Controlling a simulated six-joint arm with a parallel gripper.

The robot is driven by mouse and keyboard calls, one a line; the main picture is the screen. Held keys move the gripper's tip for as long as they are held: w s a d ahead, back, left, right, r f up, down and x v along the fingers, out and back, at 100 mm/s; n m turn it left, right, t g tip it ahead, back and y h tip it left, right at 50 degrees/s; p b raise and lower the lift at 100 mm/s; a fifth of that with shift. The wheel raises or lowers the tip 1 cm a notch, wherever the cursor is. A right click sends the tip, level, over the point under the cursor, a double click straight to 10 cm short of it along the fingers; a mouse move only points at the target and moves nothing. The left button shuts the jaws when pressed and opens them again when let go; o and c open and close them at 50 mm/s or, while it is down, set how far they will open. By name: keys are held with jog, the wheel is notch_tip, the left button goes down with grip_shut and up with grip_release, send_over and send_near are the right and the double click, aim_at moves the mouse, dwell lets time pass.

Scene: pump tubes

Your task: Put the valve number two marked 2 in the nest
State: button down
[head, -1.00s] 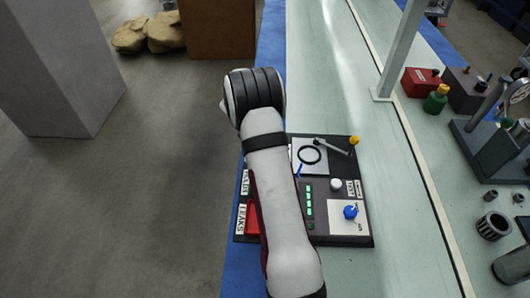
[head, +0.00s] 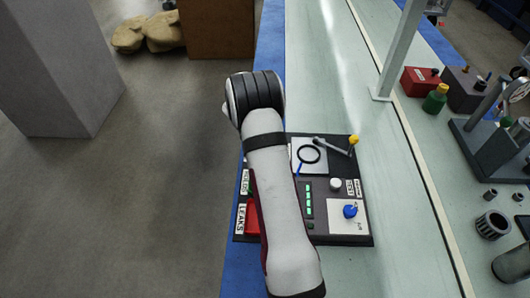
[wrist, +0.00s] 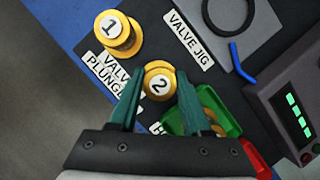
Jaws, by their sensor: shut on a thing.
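The yellow valve marked 2 (wrist: 157,82) is in the wrist view, its white numbered top facing the camera. My gripper (wrist: 158,92) has its two teal fingers closed on either side of this valve. I cannot tell whether the valve is lifted clear of the dark board. A second yellow valve, marked 1 (wrist: 114,30), stands up and to the left, apart from my gripper. A VALVE JIG label (wrist: 189,40) lies up and to the right. No part of the scene clearly shows as the nest. In the head view my arm hides the gripper and both valves.
A green bin (wrist: 222,112) with yellow parts inside is close by my right finger. A black ring (head: 309,154) lies on a light plate, near a blue piece (wrist: 243,72). A panel with green lights (head: 309,200) and a red bin (head: 250,217) are on the board.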

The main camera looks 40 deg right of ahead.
jog(key=shift+r, duration=0.1)
jog(key=r, duration=0.4)
jog(key=shift+s+d+r, duration=0.15)
jog(key=shift+s+r, duration=0.1)
jog(key=s+d+r, duration=0.4)
jog(key=s+d, duration=0.2)
jog(key=s, duration=0.4)
jog(key=s+d+r, duration=0.3)
jog(key=s+d, duration=0.3)
jog(key=s, duration=0.3)
jog(key=w+f, duration=0.2)
jog(key=w, duration=0.1)
jog(key=w+a+f, duration=0.1)
jog(key=w+f, duration=0.1)
jog(key=w, duration=0.1)
jog(key=w+f, duration=0.2)
jog(key=w, duration=0.2)
jog(key=shift+w+a+f, duration=0.1)
jog(key=shift+a+f, duration=0.05)
jog(key=shift+w+f, duration=0.15)
jog(key=shift+f, duration=0.9)
jog(key=shift+w+f, duration=0.1)
jog(key=shift+f, duration=0.95)
jog(key=shift+f, duration=0.1)
jog(key=shift+c, duration=1.8)
grip_release()
